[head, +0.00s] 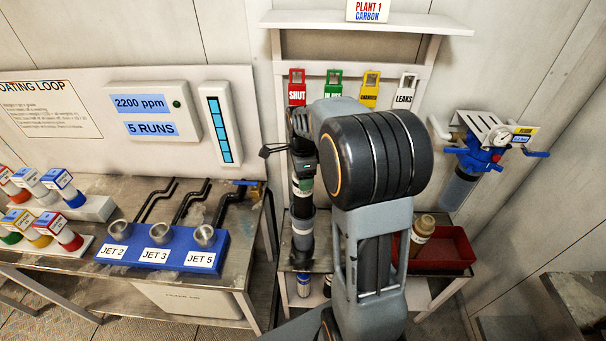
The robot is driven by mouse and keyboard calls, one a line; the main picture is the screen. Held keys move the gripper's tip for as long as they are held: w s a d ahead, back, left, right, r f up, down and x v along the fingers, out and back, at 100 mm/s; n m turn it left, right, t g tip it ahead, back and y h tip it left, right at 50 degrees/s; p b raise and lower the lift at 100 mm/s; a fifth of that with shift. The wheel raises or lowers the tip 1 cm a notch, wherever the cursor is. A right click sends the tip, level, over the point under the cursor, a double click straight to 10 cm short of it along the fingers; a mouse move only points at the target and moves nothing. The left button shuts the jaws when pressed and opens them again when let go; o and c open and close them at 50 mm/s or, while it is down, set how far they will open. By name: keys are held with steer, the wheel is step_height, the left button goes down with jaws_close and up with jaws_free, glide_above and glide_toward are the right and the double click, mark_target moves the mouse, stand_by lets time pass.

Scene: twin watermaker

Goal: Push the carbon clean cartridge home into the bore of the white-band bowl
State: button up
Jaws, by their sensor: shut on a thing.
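My gripper (303,172) points down at the left side of the right-hand bench and is shut on the upper part of the carbon clean cartridge (303,188). The cartridge is dark with a green and white label and stands upright. Directly below it is the white-band bowl (302,242), a grey upright cylinder with a pale band. The cartridge's lower end meets the bowl's mouth in this view. How deep it sits in the bore cannot be told. My arm hides part of the bench to the right.
A red tray (453,249) and a brown cartridge (422,232) are right of my arm. A blue filter housing (461,184) with a gauge hangs on the right wall. Coloured tags (333,86) hang behind. A blue jet block (160,253) stands on the left bench.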

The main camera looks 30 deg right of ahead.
mark_target(303, 205)
steer(key=shift+f+b, duration=4.6)
steer(key=shift+f, duration=2.05)
steer(key=o, duration=0.9)
step_height(303, 205, up, 14)
steer(key=shift+f+p, duration=0.1)
steer(key=shift+p, duration=0.4)
